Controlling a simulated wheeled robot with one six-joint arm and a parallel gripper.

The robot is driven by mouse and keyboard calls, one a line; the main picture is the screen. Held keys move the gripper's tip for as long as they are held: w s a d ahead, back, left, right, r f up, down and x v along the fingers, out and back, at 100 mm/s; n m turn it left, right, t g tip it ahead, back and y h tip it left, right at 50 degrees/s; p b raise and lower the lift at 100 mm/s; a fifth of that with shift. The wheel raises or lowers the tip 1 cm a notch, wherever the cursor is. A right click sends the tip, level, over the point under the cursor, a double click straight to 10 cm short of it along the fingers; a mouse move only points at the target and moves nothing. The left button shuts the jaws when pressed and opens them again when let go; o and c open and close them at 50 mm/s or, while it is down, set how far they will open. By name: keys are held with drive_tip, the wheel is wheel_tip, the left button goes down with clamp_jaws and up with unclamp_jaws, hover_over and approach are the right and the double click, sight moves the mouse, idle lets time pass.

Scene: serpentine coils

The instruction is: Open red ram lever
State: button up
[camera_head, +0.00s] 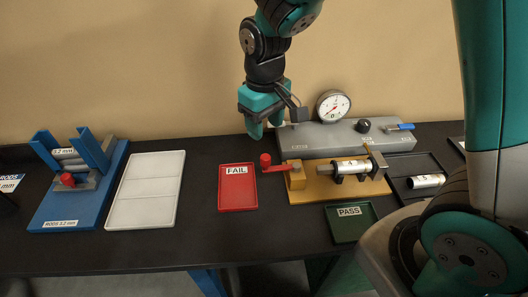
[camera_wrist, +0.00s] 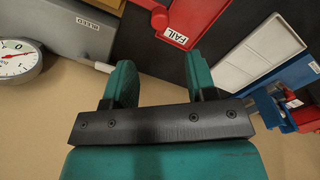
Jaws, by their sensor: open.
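The red ram lever (camera_head: 278,168) has a round red knob at its left end and joins a yellow fixture (camera_head: 318,190). In the head view it points left from the fixture's block, beside the red FAIL tray (camera_head: 238,195). A metal cylinder with a white label (camera_head: 350,168) lies in the fixture. In the wrist view the lever's red knob (camera_wrist: 159,20) shows near the top edge, beyond the fingers. My gripper (camera_head: 266,126) is open and empty, above and behind the lever, apart from it. Its two teal fingers also show in the wrist view (camera_wrist: 157,75).
A grey box with a pressure gauge (camera_head: 333,105) stands behind the fixture, close to my gripper's right. A green PASS tray (camera_head: 349,222) lies in front of it. A white tray (camera_head: 146,190) and a blue stand (camera_head: 78,205) are at left. Bare table lies between the trays.

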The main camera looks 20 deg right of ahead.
sight(265, 156)
wheel_tip(265, 156, down, 10)
drive_tip(key=shift+f+p, duration=0.1)
drive_tip(key=shift+p, duration=0.8)
drive_tip(key=shift+c, duration=0.2)
clamp_jaws()
